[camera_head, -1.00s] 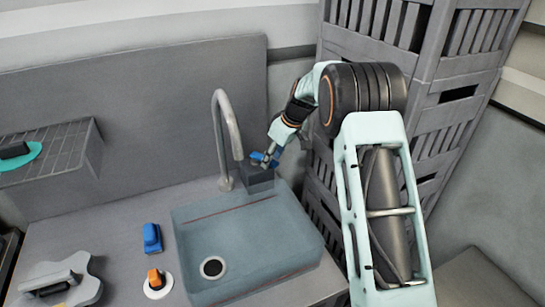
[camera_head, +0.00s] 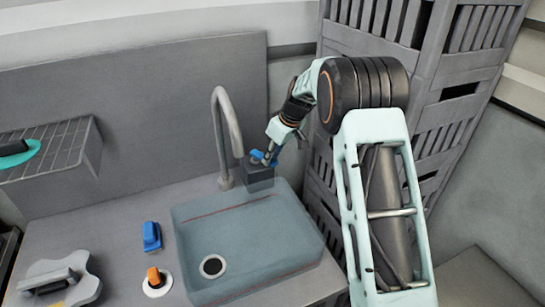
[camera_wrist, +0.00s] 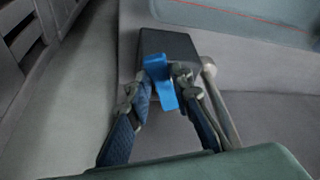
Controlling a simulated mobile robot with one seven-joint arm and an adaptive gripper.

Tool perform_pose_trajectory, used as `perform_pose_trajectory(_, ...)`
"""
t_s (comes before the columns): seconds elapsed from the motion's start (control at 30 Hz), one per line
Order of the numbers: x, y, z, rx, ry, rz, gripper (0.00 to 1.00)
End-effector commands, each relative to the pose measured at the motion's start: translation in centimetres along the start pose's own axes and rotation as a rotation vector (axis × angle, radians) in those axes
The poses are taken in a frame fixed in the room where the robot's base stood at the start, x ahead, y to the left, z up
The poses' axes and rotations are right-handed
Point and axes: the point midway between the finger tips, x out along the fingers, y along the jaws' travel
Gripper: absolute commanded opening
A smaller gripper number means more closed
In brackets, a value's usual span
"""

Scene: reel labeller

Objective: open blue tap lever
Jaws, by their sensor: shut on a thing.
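The blue tap lever (camera_wrist: 160,82) sits on a dark box-shaped base (camera_wrist: 178,44) in the wrist view. In the head view the lever (camera_head: 257,155) shows small above its dark base (camera_head: 259,178), right of the tap spout (camera_head: 231,128). My gripper (camera_wrist: 164,80) is shut on the lever, with one finger on each side of it. In the head view my gripper (camera_head: 270,154) reaches the lever from the right, and its fingertips are too small to make out clearly.
The sink basin (camera_head: 262,268) lies in front of the tap. A blue object (camera_head: 152,237) and an orange knob (camera_head: 155,278) are left of the basin. A wire rack (camera_head: 62,147) is on the left. Stacked grey crates (camera_head: 440,120) stand close behind my arm on the right.

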Motion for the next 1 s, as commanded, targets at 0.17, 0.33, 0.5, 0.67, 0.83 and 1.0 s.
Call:
perform_pose_trajectory(0.17, 0.2, -1.0, 0.0, 0.1, 0.002, 0.043, 0.0)
perform_pose_trajectory(0.33, 0.2, -1.9, -0.3, 0.231, 0.002, 0.099, 0.0)
perform_pose_trajectory(0.5, 0.2, -3.0, -0.6, 0.361, 0.002, 0.152, 0.0)
perform_pose_trajectory(0.67, 0.3, -3.6, -1.0, 0.47, 0.001, 0.199, 0.0)
perform_pose_trajectory(0.83, 0.4, -4.2, -1.3, 0.562, 0.002, 0.235, 0.0)
perform_pose_trajectory(1.0, 0.5, -4.5, -1.5, 0.623, 0.001, 0.26, 0.0)
